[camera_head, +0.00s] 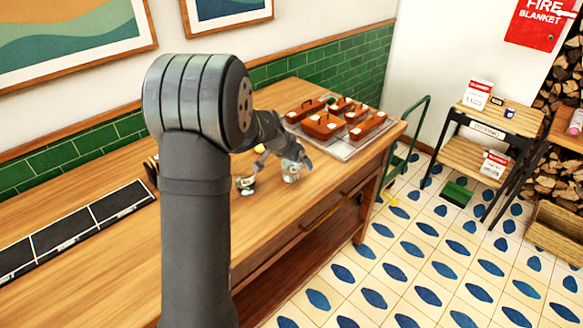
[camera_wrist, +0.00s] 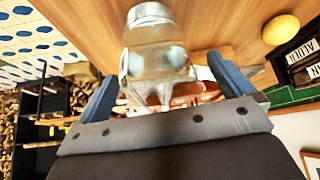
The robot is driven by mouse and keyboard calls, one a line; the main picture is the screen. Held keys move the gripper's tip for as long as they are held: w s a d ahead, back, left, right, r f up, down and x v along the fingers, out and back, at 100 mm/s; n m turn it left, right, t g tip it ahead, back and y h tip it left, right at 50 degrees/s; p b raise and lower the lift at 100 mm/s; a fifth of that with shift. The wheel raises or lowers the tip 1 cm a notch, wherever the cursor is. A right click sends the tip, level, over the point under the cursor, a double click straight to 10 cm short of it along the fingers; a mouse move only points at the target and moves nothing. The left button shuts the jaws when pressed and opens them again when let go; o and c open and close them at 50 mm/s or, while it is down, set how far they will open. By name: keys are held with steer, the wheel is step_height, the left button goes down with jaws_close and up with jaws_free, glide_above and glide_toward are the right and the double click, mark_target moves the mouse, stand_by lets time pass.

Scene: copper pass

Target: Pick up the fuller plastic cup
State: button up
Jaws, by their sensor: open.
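A clear cup (camera_head: 291,171) stands on the wooden counter, just in front of my gripper (camera_head: 304,160). The same clear cup (camera_wrist: 155,48) shows in the wrist view, ahead of and between the blue fingers of my gripper (camera_wrist: 162,70). The fingers are spread, with a visible gap to the cup's sides. I cannot tell how full either one is.
A yellow round item (camera_wrist: 281,29) and black lettered signs (camera_wrist: 303,58) are near. A long black panel (camera_head: 75,232) lies at left. The counter's front edge is close.

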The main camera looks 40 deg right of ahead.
steer(key=shift+d+f, duration=0.3)
steer(key=shift+f, duration=0.15)
steer(key=c, duration=1.1)
steer(key=shift+r, duration=0.2)
steer(key=shift+w+r, duration=0.1)
steer(key=shift+r, duration=1.1)
steer(key=shift+s+d+r, duration=0.15)
steer(key=shift+s+r, duration=1.2)
steer(key=shift+s, duration=0.6)
steer(key=shift+s+d+r, duration=0.15)
steer(key=shift+s+r, duration=1.25)
steer(key=shift+s, duration=0.55)
steer(key=shift+s+d+r, duration=0.15)
steer(key=shift+s+r, duration=1.2)
steer(key=shift+s, duration=0.6)
